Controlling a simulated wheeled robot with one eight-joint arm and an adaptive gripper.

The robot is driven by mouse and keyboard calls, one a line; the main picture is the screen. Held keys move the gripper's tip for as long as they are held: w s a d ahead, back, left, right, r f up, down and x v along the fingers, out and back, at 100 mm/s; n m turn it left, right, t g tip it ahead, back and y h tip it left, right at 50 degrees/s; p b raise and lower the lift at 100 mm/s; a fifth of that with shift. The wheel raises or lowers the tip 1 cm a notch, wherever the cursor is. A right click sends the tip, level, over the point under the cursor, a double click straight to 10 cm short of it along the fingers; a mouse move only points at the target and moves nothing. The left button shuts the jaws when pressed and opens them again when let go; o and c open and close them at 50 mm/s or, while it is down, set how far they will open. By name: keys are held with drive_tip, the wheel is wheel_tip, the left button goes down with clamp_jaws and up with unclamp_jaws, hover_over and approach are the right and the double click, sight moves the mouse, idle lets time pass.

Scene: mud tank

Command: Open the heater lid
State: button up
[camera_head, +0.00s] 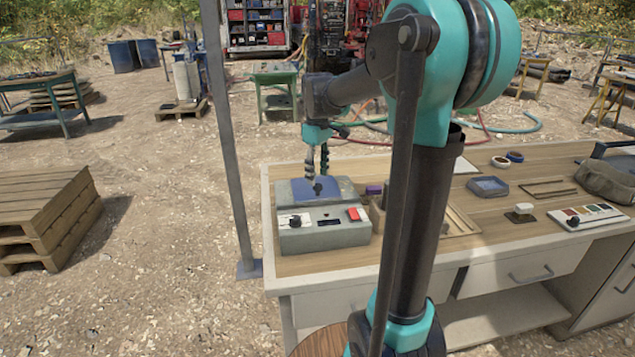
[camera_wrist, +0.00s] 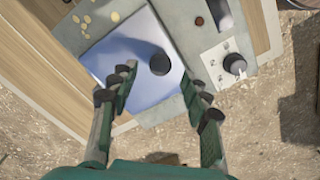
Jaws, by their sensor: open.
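The heater is a grey box (camera_head: 325,237) on the left end of the wooden bench, with a dial and a red switch on its front. Its blue lid (camera_head: 338,188) lies flat on top and looks closed. The lid also shows in the wrist view (camera_wrist: 118,45), with a round dark knob (camera_wrist: 160,63) near one edge. My gripper (camera_head: 317,178) is above the lid, pointing down. In the wrist view its fingers (camera_wrist: 163,90) are apart and empty, with the knob just beyond the gap between the tips. Whether the fingertips touch the lid I cannot tell.
On the bench (camera_head: 450,254), a small purple-topped item (camera_head: 374,190) stands just right of the heater. A blue tray (camera_head: 487,187) and a colour-marked panel (camera_head: 588,217) lie farther right. A metal post (camera_head: 229,150) rises left of the bench. Stacked pallets (camera_head: 45,220) stand at left.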

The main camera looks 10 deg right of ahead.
sight(318, 185)
drive_tip(key=shift+f, duration=1.7)
clamp_jaws()
